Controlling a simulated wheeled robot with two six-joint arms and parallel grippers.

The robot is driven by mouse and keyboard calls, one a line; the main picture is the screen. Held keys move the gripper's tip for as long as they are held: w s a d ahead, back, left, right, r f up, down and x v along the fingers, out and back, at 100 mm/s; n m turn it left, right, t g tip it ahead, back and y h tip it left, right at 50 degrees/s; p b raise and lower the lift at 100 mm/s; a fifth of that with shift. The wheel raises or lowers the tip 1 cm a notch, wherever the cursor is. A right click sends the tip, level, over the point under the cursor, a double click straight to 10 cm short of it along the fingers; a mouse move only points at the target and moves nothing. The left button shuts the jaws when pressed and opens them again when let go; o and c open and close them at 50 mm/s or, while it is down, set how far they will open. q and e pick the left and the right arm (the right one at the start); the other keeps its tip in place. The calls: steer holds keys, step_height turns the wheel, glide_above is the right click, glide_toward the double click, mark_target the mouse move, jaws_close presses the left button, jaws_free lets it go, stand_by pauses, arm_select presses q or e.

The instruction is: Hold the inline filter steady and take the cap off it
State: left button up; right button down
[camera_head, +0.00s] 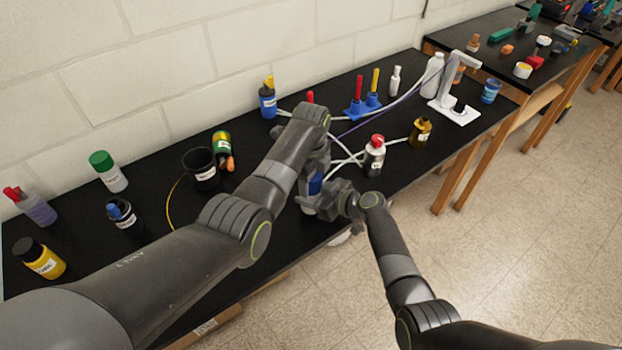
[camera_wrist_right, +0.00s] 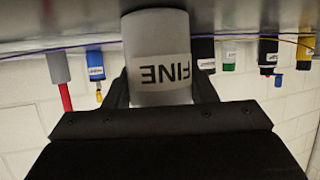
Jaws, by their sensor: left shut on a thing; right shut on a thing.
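The inline filter is a pale grey cylinder (camera_wrist_right: 160,60) with a "FINE" label, upside down in the right wrist view. It sits between the fingers of my right gripper (camera_wrist_right: 160,92), which is shut on it. In the head view, my right gripper (camera_head: 349,202) reaches it from the right near the table's front edge. A blue part (camera_head: 315,184), seemingly the cap, shows between the two grippers. My left gripper (camera_head: 317,165) comes down over it from above and is shut. Its fingertips are mostly hidden, and I cannot tell whether the cap is still seated.
The black table (camera_head: 265,240) runs along a block wall. A white bottle with a red top (camera_head: 374,157) and pale tubing stand close to the right of the grippers. A black cup (camera_head: 202,169) and several bottles stand to the left. A white stand (camera_head: 452,100) is at the far right.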

arm_select(q)
steer(key=n, duration=0.6)
steer(key=o, duration=1.1)
steer(key=shift+r, duration=0.15)
step_height(320, 180, up, 4)
steer(key=shift+r, duration=0.1)
steer(key=shift+c, duration=0.5)
step_height(320, 180, up, 3)
steer(key=m, duration=0.6)
steer(key=shift+r, duration=0.2)
steer(key=shift+m, duration=0.3)
steer(key=shift+f, duration=3.95)
